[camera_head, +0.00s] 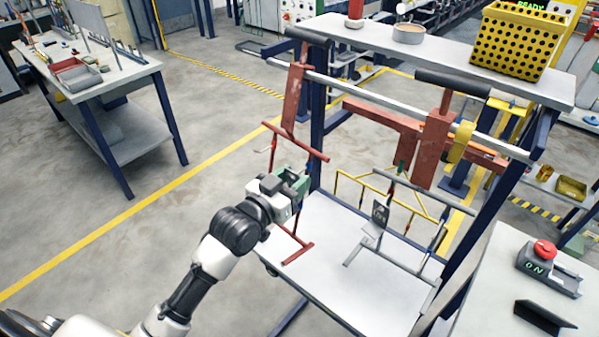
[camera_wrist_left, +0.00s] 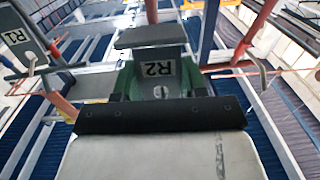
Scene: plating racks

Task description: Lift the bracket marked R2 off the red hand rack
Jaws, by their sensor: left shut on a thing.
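The red hand rack (camera_head: 299,252) stands on the white shelf, with its red crossbar near the top. My left gripper (camera_head: 292,184) reaches in at its middle and hides part of it. In the left wrist view the bracket marked R2 (camera_wrist_left: 157,69), a grey plate with a white label, sits between the green fingers of my left gripper (camera_wrist_left: 157,88), which is shut on it. Whether the bracket still touches its hook cannot be told. Another bracket, marked R1 (camera_wrist_left: 16,38), hangs at the left in the wrist view. My right gripper is not in view.
A rail (camera_head: 400,103) with red hangers runs above. A table (camera_head: 90,75) stands far left, with open floor between.

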